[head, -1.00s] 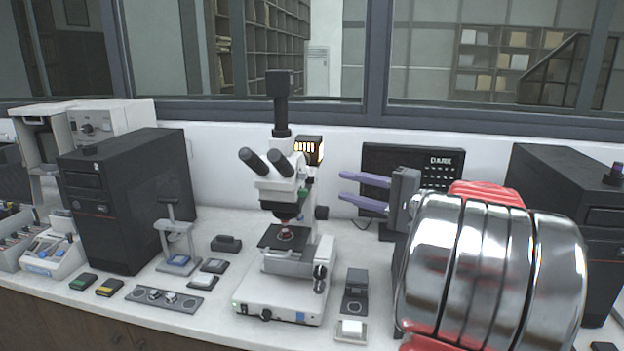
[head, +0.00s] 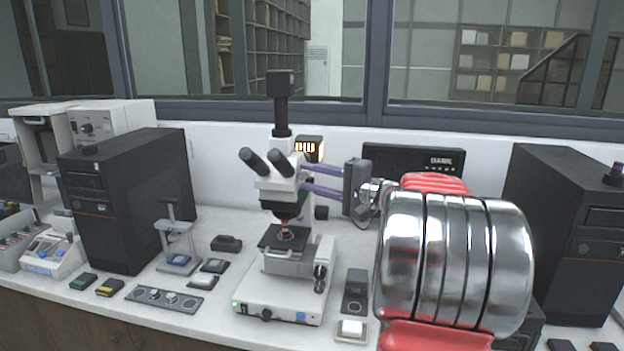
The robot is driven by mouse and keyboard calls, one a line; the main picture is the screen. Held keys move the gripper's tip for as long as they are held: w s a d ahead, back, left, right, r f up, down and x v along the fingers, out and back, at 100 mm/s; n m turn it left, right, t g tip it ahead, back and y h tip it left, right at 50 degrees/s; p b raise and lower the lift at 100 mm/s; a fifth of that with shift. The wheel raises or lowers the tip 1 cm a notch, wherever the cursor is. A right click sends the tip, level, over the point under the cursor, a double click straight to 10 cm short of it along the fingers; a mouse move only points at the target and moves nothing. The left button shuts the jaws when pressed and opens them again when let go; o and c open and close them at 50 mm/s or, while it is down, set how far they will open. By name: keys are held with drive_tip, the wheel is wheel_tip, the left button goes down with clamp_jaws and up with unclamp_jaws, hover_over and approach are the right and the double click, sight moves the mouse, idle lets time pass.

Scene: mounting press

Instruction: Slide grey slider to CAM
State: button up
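The white microscope (head: 283,185) stands mid-bench, with black eyepieces at its upper left and a black camera (head: 281,83) on top. I cannot clearly make out the grey slider or a CAM mark; the right side of the microscope head is small and partly covered by my fingers. My gripper (head: 306,177) has two purple fingers, one above the other, pointing left. They are open with a clear gap, and their tips are beside the right side of the head. I cannot tell whether they touch it.
A lit lamp housing (head: 310,147) stands behind the head. A dark display (head: 414,160) is partly hidden behind my arm. Black cabinets stand at the left (head: 130,200) and right (head: 570,230). Small boxes and a knob panel (head: 164,299) lie on the bench.

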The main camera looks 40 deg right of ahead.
drive_tip(key=shift+c, duration=0.5)
clamp_jaws()
drive_tip(key=shift+f, duration=0.1)
